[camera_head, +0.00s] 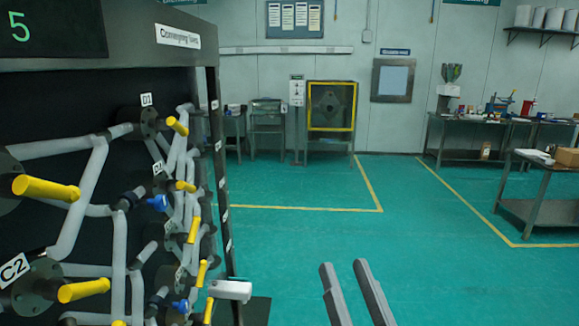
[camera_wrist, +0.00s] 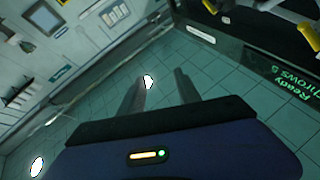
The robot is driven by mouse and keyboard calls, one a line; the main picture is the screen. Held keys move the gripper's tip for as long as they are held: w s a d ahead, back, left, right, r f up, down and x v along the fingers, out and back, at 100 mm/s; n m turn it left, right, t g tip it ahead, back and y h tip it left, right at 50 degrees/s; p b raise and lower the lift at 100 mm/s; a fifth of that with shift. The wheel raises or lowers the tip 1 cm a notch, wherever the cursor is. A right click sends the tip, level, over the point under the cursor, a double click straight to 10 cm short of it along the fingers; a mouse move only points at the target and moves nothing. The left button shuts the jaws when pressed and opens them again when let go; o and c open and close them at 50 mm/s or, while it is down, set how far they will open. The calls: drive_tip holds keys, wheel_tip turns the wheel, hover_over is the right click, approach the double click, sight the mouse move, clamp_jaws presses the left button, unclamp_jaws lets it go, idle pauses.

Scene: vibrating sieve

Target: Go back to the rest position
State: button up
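My gripper (camera_head: 345,270) shows at the bottom centre of the head view, its two grey fingers apart with nothing between them. It also shows in the wrist view (camera_wrist: 160,82), where the fingers are apart over bare tiled floor. The gripper is in free air, to the right of the dark rack with pipes (camera_head: 215,170), and touches nothing that I can see.
The rack at left carries grey pipes and yellow handles (camera_head: 45,188) that stick out. Green floor (camera_head: 300,240) is open ahead. A yellow-framed machine (camera_head: 332,106) stands at the back wall. Worktables (camera_head: 545,190) stand at right inside yellow floor lines.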

drive_tip(key=s+d+f+g+h, duration=0.2)
drive_tip(key=s+d+f, duration=0.2)
drive_tip(key=s+f, duration=0.4)
drive_tip(key=s+d+f+g+h, duration=0.2)
drive_tip(key=s+f, duration=0.5)
drive_tip(key=s, duration=0.6)
drive_tip(key=s+d+f+g+h, duration=0.2)
drive_tip(key=s+d+f, duration=0.4)
drive_tip(key=s, duration=0.5)
wheel_tip(320, 180, down, 3)
drive_tip(key=shift+r+m+g, duration=0.15)
drive_tip(key=shift+m+g, duration=0.15)
drive_tip(key=shift+g, duration=0.6)
